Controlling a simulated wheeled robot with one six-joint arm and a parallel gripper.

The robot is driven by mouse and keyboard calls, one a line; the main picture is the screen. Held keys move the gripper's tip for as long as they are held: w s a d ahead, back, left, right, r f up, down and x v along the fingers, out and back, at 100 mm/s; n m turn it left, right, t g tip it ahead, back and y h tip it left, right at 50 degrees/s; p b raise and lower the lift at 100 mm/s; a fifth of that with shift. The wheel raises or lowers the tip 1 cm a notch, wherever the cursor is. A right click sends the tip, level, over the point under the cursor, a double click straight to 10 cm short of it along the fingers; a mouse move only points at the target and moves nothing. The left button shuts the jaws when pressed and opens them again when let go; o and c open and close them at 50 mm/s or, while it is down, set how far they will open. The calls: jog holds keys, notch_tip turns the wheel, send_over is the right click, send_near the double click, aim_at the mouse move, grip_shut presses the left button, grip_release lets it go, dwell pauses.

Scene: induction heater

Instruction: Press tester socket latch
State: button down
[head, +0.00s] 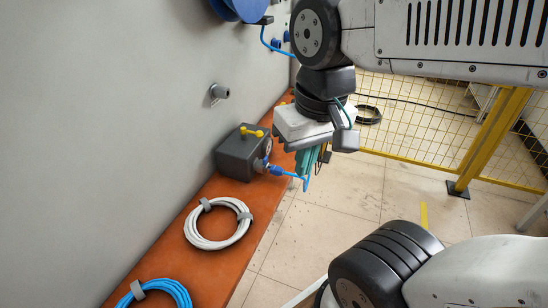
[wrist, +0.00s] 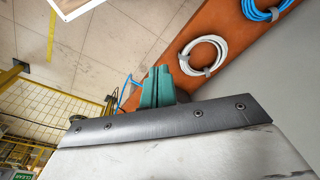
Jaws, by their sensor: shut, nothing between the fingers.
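The tester is a dark grey box (head: 236,158) with a yellow lever (head: 251,131) on top, standing on the orange-brown bench. A blue connector (head: 275,170) sits at the socket on its right face, with a blue cable (head: 307,184) looping beside my fingers. The latch itself is too small to make out. My gripper (head: 310,163), with teal fingers, is shut and empty, pointing down just right of the connector. Its fingers also show in the wrist view (wrist: 157,87), where they and the gripper body hide most of the tester. I cannot tell whether the fingers touch the cable.
A coiled white cable (head: 191,232) and a coiled blue cable (head: 178,289) lie on the bench (head: 244,252), nearer than the tester. A grey wall (head: 110,150) with a grey knob (head: 219,92) rises at left. A yellow mesh fence (head: 415,120) stands behind. Open tiled floor lies right of the bench.

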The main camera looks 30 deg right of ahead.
jog(key=w+d+f+m+y, duration=0.1)
jog(key=w+d+f+m, duration=0.1)
jog(key=w+m, duration=0.35)
jog(key=w+d+f+m+y, duration=0.1)
jog(key=w+d+f+m, duration=0.1)
jog(key=w+m, duration=0.4)
jog(key=m+t, duration=0.2)
jog(key=m, duration=1.4)
send_near(274, 170)
jog(key=s+d+r, duration=0.2)
jog(key=d+r, duration=0.2)
jog(key=shift+s+a+f, duration=0.1)
jog(key=shift+a+f, duration=0.1)
jog(key=shift+f, duration=0.05)
jog(key=x, duration=1)
jog(key=shift+a, duration=0.15)
jog(key=shift+w+a, duration=0.35)
jog(key=shift+w, duration=0.2)
jog(key=shift+w+a, duration=0.35)
jog(key=shift+w, duration=0.2)
jog(key=shift+w+a, duration=0.35)
jog(key=shift+w, duration=0.3)
